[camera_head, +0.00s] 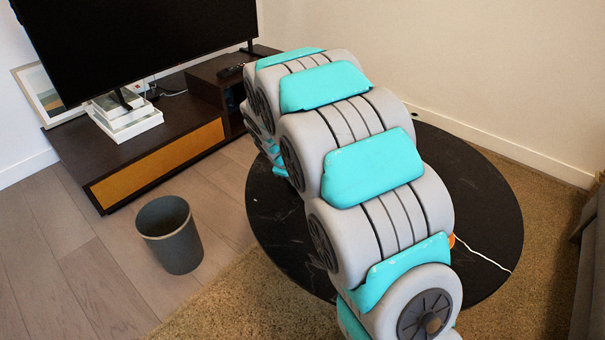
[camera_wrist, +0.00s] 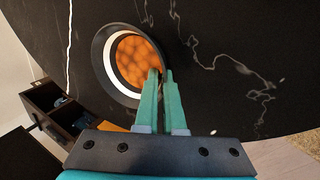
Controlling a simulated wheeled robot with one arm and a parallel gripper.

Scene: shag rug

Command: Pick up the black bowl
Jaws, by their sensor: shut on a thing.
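The black bowl (camera_wrist: 101,56) is on the round black table in the wrist view, left of the middle. It has a dark outer wall, a pale inner ring and a mottled orange inside. My gripper (camera_wrist: 161,74) has its two green fingers close together at the bowl's lower right rim, shut on it. I cannot tell whether the bowl is clear of the table. In the head view my arm hides the gripper and the bowl; only a small orange patch (camera_head: 451,241) shows beside the arm.
A grey bin (camera_head: 180,250) stands on the wood floor at left. A dark TV cabinet (camera_head: 105,192) with a television stands behind. A sofa edge is at far right.

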